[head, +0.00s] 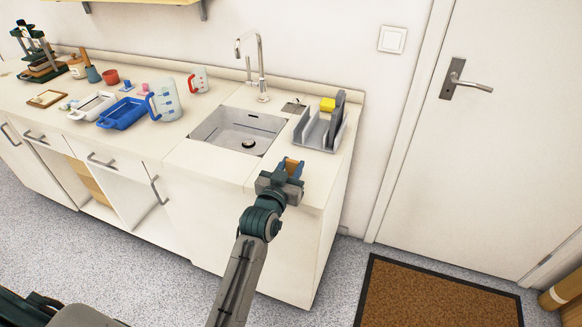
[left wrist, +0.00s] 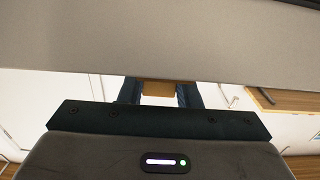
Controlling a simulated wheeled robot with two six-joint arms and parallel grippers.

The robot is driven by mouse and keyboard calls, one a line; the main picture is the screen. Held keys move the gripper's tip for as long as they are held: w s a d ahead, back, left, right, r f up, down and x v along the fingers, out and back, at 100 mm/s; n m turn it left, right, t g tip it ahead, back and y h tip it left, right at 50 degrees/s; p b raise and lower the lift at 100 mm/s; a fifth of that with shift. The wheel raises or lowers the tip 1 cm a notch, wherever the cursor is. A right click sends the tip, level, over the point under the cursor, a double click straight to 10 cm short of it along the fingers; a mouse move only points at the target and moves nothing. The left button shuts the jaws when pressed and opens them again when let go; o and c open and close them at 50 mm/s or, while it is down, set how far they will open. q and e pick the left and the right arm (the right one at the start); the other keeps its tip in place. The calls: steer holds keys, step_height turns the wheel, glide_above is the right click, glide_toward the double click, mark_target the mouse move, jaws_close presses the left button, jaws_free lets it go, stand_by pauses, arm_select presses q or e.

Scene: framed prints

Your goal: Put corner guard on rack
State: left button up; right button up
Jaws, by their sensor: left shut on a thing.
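My left gripper (head: 290,167) is shut on a small tan-brown piece, taken to be the corner guard (head: 291,168), above the counter's front right part. In the left wrist view the corner guard (left wrist: 158,88) shows between the two blue fingers (left wrist: 158,95); its far side is hidden. The grey rack (head: 320,130) stands on the counter right of the sink, a little beyond the gripper. It holds a dark upright board (head: 338,112), and a yellow sponge (head: 327,104) is at its back. The corner guard is apart from the rack. My right gripper is not in view.
The sink (head: 237,132) with its tall tap (head: 261,70) is left of the rack. A broad grey surface (left wrist: 160,45) crosses the left wrist view close up.

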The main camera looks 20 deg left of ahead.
arm_select(q)
steer(key=o, duration=0.9)
steer(key=shift+w+f, duration=0.1)
steer(key=shift+f, duration=0.15)
steer(key=shift+o, duration=0.2)
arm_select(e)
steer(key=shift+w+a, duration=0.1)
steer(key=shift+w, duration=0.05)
arm_select(q)
steer(key=shift+r, duration=0.2)
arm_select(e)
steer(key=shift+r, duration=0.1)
